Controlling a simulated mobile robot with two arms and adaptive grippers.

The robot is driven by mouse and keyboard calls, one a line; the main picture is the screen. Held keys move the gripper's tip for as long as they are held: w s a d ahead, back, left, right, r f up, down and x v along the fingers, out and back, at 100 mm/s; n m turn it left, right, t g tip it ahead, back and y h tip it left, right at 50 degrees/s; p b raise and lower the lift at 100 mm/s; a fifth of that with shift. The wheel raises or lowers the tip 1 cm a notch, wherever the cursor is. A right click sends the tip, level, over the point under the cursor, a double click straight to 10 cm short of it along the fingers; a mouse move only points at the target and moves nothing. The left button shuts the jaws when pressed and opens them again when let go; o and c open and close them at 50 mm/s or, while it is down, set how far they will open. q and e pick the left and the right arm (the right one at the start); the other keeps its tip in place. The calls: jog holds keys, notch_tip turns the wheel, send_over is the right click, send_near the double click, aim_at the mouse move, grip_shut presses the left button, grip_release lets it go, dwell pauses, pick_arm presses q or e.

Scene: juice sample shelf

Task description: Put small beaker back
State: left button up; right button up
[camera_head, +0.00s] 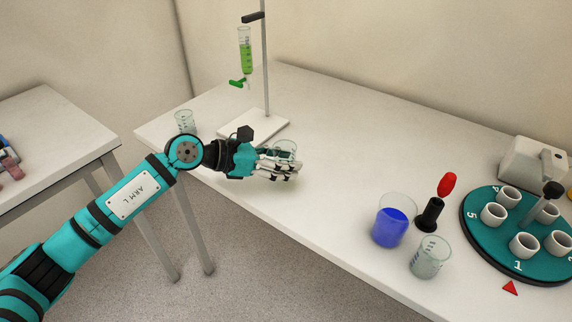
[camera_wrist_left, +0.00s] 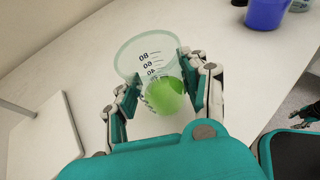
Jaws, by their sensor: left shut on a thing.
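My left gripper (camera_head: 282,168) is shut on a small clear beaker (camera_head: 286,148) above the white table (camera_head: 330,210), near the burette stand. In the left wrist view the beaker (camera_wrist_left: 147,58) sits between the fingers of the left gripper (camera_wrist_left: 165,95). It has dark graduation marks and a little green liquid at its bottom. The beaker looks tilted in that view. In the head view the fingers hide its lower part. A dark jointed part at the right edge of the left wrist view may be my right gripper; its jaws are unclear.
A stand with a green-filled burette (camera_head: 245,55) has a white base (camera_head: 255,125). Another beaker (camera_head: 184,122) stands left of it. A blue-filled beaker (camera_head: 391,222), a clear beaker (camera_head: 430,258), a black holder (camera_head: 430,214) and a teal carousel (camera_head: 490,240) are at right. The middle is clear.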

pick_arm(q)
jog(key=shift+w+d, duration=0.25)
jog(key=shift+w, duration=0.75)
notch_tip(320, 180, down, 4)
jog(key=shift+r+p, duration=0.25)
jog(key=shift+p, duration=0.1)
jog(key=shift+w+f, duration=0.1)
jog(key=shift+f, duration=0.15)
jog(key=o, duration=1.2)
